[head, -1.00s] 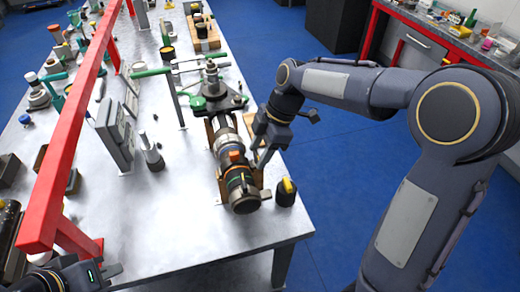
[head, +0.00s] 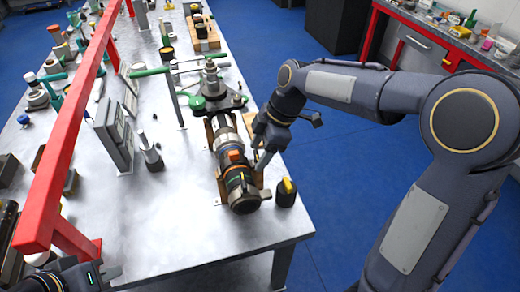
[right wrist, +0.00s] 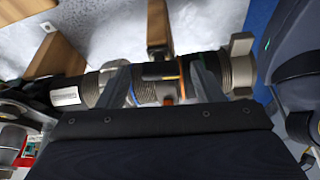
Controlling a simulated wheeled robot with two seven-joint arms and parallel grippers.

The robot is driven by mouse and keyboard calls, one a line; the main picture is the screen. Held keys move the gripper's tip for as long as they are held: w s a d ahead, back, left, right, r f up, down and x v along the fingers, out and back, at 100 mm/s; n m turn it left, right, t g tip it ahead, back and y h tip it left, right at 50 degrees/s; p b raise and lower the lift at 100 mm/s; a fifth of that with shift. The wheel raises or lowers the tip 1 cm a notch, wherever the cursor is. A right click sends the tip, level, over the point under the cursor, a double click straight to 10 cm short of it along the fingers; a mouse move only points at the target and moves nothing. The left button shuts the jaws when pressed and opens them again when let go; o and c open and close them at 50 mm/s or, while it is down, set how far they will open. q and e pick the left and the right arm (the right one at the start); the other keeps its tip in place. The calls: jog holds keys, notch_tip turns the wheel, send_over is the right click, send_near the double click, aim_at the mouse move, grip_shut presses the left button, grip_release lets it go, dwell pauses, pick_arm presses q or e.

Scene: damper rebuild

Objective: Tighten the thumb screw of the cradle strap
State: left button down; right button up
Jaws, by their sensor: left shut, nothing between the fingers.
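The damper (head: 231,150) lies in a wooden cradle (head: 222,188) near the bench's right edge. An orange piece (head: 234,156) sits on top at its middle. In the right wrist view the damper runs across, its black end with a white label (right wrist: 65,96) at left. A dark strap with an orange edge (right wrist: 181,80) crosses it; I cannot clearly make out the thumb screw. My right gripper (head: 259,166) is at the damper's right side. Its fingers (right wrist: 160,80) stand apart, either side of the strap, nothing visibly gripped. My left gripper (head: 112,271) is shut and empty at bottom left.
A black and yellow object (head: 286,192) stands right of the cradle by the bench edge. A red frame (head: 70,140) rises along the left. A grey upright box (head: 113,135) stands left of the damper. The front of the bench (head: 170,230) is clear.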

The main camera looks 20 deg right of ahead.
jog(key=v, duration=0.7)
jog(key=shift+r, duration=0.4)
jog(key=shift+d, duration=0.15)
